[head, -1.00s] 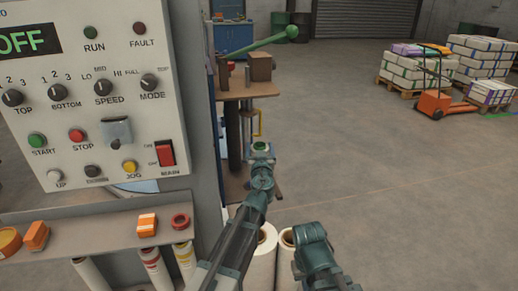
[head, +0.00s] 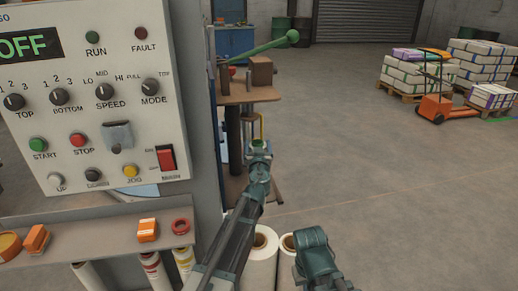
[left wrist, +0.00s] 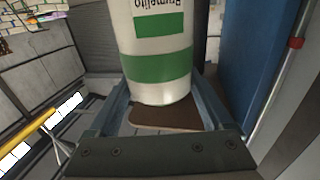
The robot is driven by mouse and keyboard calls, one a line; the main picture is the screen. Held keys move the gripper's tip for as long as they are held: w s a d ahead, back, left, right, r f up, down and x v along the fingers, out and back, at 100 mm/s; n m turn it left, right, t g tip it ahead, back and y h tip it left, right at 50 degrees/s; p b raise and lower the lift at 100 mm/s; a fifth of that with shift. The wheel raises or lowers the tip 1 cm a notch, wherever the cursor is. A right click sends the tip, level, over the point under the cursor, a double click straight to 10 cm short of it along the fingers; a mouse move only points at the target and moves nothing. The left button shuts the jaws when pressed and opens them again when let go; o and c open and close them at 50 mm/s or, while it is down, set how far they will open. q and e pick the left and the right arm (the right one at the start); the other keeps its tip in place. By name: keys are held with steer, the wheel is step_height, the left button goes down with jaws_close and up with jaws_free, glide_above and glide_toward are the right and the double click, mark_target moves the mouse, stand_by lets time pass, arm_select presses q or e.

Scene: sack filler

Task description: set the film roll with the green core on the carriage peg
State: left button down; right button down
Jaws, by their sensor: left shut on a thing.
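My left gripper (head: 258,150) is stretched forward beside the machine's column and is shut on the film roll. In the left wrist view its two fingers flank the white roll (left wrist: 158,75), which has green bands and upside-down lettering. The roll's ends and core are hard to make out here. A brown surface (left wrist: 165,118) lies just below the roll; I cannot tell whether they touch. The carriage peg does not show clearly. My right arm shows at the lower middle of the head view, without its fingers.
Two pale rolls with brown cores (head: 262,240) (head: 288,243) stand below my left arm. The control panel (head: 95,100) fills the left, above a shelf (head: 105,232) with orange items. A green lever (head: 270,46) sticks out above a brown shelf (head: 250,93).

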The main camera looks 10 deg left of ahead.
arm_select(q)
steer(key=w+a, duration=0.3)
steer(key=w, duration=0.4)
steer(key=w+a, duration=0.3)
steer(key=w, duration=0.4)
steer(key=shift+f, duration=0.15)
stand_by(0.8)
steer(key=shift+f+b, duration=1.95)
steer(key=shift+b, duration=0.1)
stand_by(0.7)
jaws_free()
steer(key=shift+s+d+r, duration=0.1)
